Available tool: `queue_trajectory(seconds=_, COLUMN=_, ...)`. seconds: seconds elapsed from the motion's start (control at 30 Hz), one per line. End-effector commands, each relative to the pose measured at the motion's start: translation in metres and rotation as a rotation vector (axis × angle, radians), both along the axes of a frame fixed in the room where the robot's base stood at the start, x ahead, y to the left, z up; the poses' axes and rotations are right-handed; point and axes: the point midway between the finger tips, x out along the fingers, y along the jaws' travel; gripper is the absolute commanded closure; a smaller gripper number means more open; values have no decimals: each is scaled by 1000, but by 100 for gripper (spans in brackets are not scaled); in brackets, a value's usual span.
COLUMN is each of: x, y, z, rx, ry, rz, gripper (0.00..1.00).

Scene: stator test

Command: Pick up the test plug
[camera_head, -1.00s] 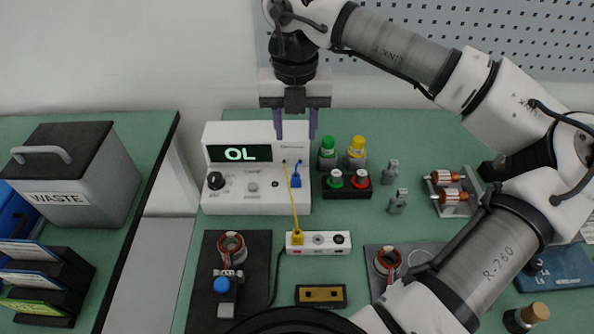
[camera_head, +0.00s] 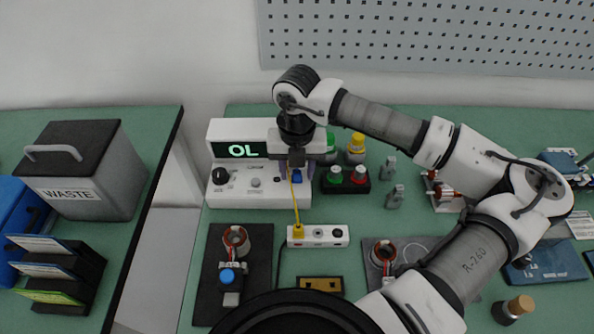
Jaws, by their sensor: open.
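A yellow plug (camera_head: 297,231) sits at the left end of the white socket strip (camera_head: 322,244), with a yellow cable rising from it to the test meter. A blue plug (camera_head: 297,177) is at the meter's lower right front. I cannot tell from the picture which one is the test plug. The white test meter (camera_head: 232,196) shows "OL" in green on its display. My gripper (camera_head: 297,172) points down in front of the meter's right side, at the blue plug and the top of the yellow cable. Its jaws are open; the fingertips are small and partly hard to make out.
A black plate (camera_head: 257,285) with a wound stator (camera_head: 236,242) lies front left. A brown-yellow block (camera_head: 320,283) is in front of the strip. A waste bin (camera_head: 85,175) stands left.

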Motion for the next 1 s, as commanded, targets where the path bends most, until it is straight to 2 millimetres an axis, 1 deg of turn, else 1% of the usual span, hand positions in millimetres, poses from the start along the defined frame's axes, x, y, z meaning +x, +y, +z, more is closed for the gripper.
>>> queue_trajectory(seconds=0.17, x=0, y=0, z=-1, rx=0, ry=0, rz=0, gripper=58)
queue_trajectory(seconds=0.2, x=0, y=0, z=-1, rx=0, ry=0, rz=0, gripper=61)
queue_trajectory(seconds=0.5, x=0, y=0, z=0, rx=0, ry=0, rz=0, gripper=100)
queue_trajectory(seconds=0.83, x=0, y=0, z=1, rx=-1, ry=-1, rz=-1, gripper=100)
queue_trajectory(seconds=1.0, x=1, y=-1, z=12, rx=-2, ry=-2, rz=-1, gripper=100)
